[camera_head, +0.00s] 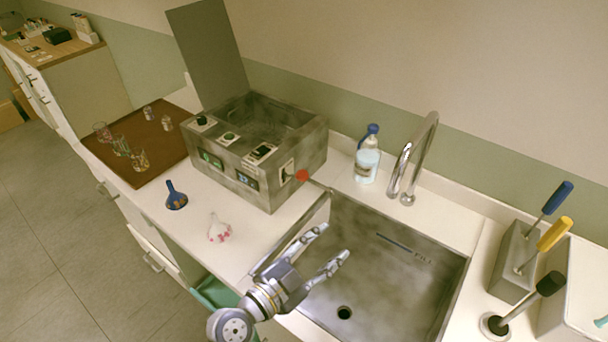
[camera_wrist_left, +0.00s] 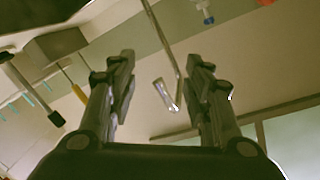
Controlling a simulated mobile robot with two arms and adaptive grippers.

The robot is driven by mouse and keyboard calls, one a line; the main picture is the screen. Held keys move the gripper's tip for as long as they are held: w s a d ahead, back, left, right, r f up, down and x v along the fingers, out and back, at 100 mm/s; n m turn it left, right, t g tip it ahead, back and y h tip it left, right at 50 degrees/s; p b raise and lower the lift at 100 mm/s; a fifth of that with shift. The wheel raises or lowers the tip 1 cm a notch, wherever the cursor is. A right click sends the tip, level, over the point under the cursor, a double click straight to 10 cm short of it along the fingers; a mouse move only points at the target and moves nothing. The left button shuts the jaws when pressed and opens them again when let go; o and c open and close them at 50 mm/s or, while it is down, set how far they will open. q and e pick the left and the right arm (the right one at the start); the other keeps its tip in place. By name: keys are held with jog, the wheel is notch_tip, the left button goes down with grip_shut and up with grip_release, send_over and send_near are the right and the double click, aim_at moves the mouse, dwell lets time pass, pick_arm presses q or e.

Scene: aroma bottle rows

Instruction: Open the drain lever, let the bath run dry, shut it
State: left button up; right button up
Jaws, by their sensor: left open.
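The bath (camera_head: 243,188) is a grey mottled box with its lid (camera_head: 208,52) standing open at the back left. Small dark displays and switches are on its front. The inside looks dark and I cannot tell the water level. A red knob (camera_head: 302,175), which looks like the drain lever's end, sticks out on the bath's right side. A red patch (camera_wrist_left: 266,2) at the top edge of the left wrist view may be the same knob. My left gripper (camera_head: 334,243) is open and empty over the sink's left part, in front of the knob and apart from it.
The sink (camera_head: 395,285) with a curved tap (camera_head: 412,160) lies right of the bath. A blue-capped bottle (camera_head: 367,155) stands behind. A brown tray (camera_head: 125,160) with small glasses, a blue funnel (camera_head: 176,196) and a pink-white item (camera_head: 217,230) are left. Handled tools (camera_head: 545,235) stand right.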

pick_arm(q)
jog(key=w+a+r+t+y, duration=0.2)
jog(key=w+r+t+y, duration=0.1)
jog(key=w+t, duration=0.3)
jog(key=n+y, duration=0.2)
jog(key=y, duration=0.5)
send_near(304, 179)
jog(key=shift+g+h, duration=0.3)
jog(key=shift+g, duration=0.1)
jog(key=w, duration=0.3)
jog(key=w+b, duration=0.1)
jog(key=w, duration=0.2)
jog(key=w+b, duration=0.1)
jog(key=w, duration=0.3)
jog(key=shift+d+r, duration=0.2)
jog(key=shift+d, duration=0.1)
jog(key=shift+w+r, duration=0.1)
jog(key=shift+w, duration=0.6)
pick_arm(e)
jog(key=shift+w+d+f, duration=0.15)
jog(key=shift+w+f, duration=0.05)
jog(key=shift+f, duration=0.35)
jog(key=shift+w+d+f, duration=0.15)
jog(key=shift+w+f, duration=0.05)
jog(key=shift+f, duration=0.3)
pick_arm(q)
grip_shut()
pick_arm(e)
jog(key=shift+a, duration=0.15)
